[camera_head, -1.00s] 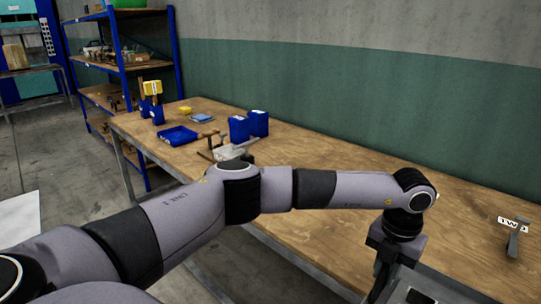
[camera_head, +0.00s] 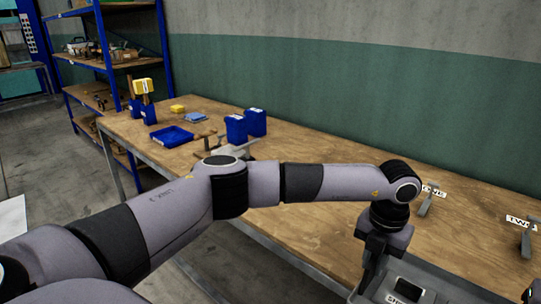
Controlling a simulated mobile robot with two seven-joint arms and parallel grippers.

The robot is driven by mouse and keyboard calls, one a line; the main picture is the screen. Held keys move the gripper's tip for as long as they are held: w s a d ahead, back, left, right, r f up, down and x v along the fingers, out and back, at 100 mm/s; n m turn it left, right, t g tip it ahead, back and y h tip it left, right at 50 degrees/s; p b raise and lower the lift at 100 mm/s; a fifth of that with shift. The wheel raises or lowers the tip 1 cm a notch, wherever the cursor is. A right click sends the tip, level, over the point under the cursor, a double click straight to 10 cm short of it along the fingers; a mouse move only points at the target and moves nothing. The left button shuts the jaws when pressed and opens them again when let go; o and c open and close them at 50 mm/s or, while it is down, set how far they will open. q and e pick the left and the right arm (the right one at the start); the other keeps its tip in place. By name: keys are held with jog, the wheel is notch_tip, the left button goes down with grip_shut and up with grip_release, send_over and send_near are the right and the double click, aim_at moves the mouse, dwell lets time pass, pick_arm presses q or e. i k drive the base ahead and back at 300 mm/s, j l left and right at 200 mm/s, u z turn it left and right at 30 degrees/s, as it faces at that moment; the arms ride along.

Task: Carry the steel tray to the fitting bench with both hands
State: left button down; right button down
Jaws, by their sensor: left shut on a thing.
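The grey steel tray (camera_head: 440,282) shows only in part at the bottom right, with a dark item and a label inside it; the frame's lower edge cuts it off. My left gripper (camera_head: 370,282) points down at the tray's left end and is shut on it, though its fingertips are hard to make out. The tray is in front of the long wooden bench (camera_head: 330,225), near its front edge.
Blue shelving (camera_head: 105,60) stands beyond. The bench's right part has clear wood.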

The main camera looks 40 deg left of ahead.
aim_at(340, 218)
jog(key=i+j, duration=0.1)
jog(key=j, duration=0.6)
jog(key=i+j, duration=0.15)
jog(key=j, duration=0.25)
jog(key=i+j, duration=0.45)
